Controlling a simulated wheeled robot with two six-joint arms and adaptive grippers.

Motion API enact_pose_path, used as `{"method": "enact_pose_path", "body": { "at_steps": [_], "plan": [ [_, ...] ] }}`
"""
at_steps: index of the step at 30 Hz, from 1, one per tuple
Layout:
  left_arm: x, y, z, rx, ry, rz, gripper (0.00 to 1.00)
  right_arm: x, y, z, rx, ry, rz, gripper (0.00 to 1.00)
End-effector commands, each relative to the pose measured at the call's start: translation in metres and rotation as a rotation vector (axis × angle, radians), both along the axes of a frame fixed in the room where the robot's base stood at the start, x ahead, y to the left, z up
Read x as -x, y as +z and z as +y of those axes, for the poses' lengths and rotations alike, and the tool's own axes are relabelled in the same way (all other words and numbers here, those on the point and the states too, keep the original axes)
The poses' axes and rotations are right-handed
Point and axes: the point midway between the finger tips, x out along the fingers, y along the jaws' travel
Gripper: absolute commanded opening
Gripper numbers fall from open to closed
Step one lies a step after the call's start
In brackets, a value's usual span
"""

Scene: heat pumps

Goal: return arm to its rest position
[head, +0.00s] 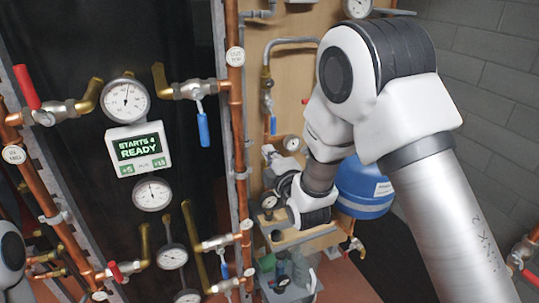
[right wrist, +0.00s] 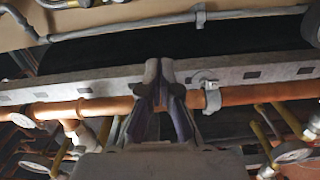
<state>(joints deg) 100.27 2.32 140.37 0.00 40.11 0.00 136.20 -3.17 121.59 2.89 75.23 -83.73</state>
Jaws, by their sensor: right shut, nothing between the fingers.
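My right arm comes in from the lower right of the head view, bends high at its elbow and reaches down to the wrist in front of the wooden panel (head: 295,22). Its gripper fingers are hard to make out there. In the right wrist view my right gripper (right wrist: 160,72) is shut and empty, its fingertips together. Behind them run a grey slotted rail (right wrist: 240,80) and a copper pipe (right wrist: 255,95); I cannot tell how far off they are. Part of my left arm shows at the left edge of the head view; its gripper is out of sight.
Upright copper pipes (head: 234,120) with gauges (head: 125,100), a red-handled valve (head: 27,87) and a blue-handled valve (head: 203,125) stand at left and centre. A display (head: 139,148) reads "STARTS 4 READY". A blue tank (head: 363,188) is behind my right arm. A block wall (head: 490,75) is at right.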

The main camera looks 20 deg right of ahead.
Motion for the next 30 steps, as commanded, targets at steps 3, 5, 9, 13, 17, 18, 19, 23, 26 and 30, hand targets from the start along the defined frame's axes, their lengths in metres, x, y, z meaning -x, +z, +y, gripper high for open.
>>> {"method": "enact_pose_path", "body": {
  "at_steps": [3,5,9,13,17,18,19,23,26,30],
  "plan": [
    [0.000,0.000,0.000,0.000,-0.001,0.000,0.40,0.000,0.000,0.000,0.000,0.000,0.000,0.00],
    [0.000,0.000,0.000,0.000,-0.001,0.000,0.40,0.000,0.000,0.000,0.000,0.000,0.000,0.00],
    [0.000,0.000,0.000,0.000,-0.001,0.000,0.40,0.000,-0.001,0.000,0.000,0.000,0.002,0.00],
    [0.000,0.008,0.000,0.000,-0.001,0.000,0.40,0.003,-0.030,-0.002,-0.004,-0.003,0.063,0.00],
    [0.000,0.024,0.000,0.000,0.000,0.000,0.40,0.034,-0.112,-0.010,-0.015,-0.019,0.251,0.00],
    [0.000,0.028,0.000,0.000,0.000,0.000,0.40,0.052,-0.143,-0.012,-0.025,-0.024,0.334,0.00],
    [0.000,0.031,0.000,0.000,-0.001,0.000,0.40,0.067,-0.166,-0.014,-0.042,-0.031,0.402,0.00],
    [0.000,0.042,0.000,0.000,-0.001,0.000,0.40,0.151,-0.252,-0.020,-0.225,-0.111,0.711,0.00],
    [0.000,0.050,0.000,0.000,-0.001,0.000,0.40,0.229,-0.301,-0.021,-0.427,-0.252,0.952,0.00],
    [0.000,0.055,0.000,0.000,0.000,0.000,0.40,0.348,-0.333,-0.020,-0.791,-0.643,1.240,0.00]
  ]
}}
